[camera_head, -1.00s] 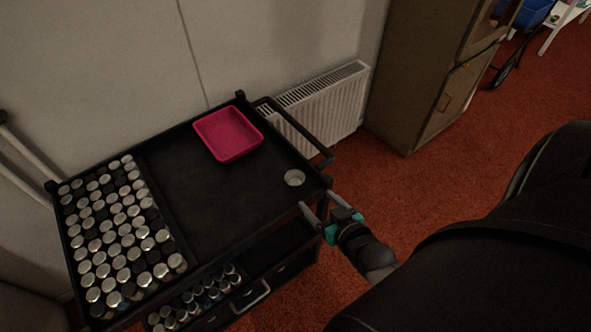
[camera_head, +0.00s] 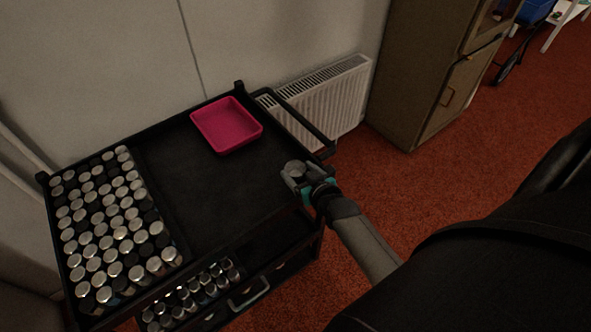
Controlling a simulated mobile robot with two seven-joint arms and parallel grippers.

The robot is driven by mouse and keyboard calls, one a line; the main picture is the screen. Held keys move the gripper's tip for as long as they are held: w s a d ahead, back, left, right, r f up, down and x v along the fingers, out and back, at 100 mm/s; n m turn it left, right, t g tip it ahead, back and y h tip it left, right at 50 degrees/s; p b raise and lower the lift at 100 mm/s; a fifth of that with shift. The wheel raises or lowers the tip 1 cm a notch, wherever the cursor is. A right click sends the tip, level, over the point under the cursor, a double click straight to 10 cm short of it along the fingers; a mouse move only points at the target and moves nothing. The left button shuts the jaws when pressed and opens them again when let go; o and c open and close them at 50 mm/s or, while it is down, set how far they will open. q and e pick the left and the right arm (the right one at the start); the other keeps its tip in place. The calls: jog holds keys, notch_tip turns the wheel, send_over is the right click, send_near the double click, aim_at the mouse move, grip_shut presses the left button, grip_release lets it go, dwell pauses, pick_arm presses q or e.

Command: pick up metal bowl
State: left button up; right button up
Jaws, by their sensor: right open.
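The small metal bowl (camera_head: 294,167) sits on the right part of the black cart's top, near its right edge. My right gripper (camera_head: 290,174) is open at the bowl, its fingers reaching in from the lower right. The fingers overlap the bowl in the picture and hide part of it. I cannot tell whether they touch it. My left gripper is not in view.
A pink square tray (camera_head: 227,125) lies at the back of the cart (camera_head: 205,195). Many silver-lidded jars (camera_head: 110,225) fill the cart's left side, and more stand on a lower shelf (camera_head: 200,290). The middle of the top is bare. A radiator (camera_head: 325,95) and cabinet (camera_head: 430,80) stand behind.

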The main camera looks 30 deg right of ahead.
aim_at(292, 165)
jog(key=shift+b+x, duration=0.4)
jog(key=shift+x, duration=1.1)
jog(key=shift+f, duration=0.1)
jog(key=c, duration=1)
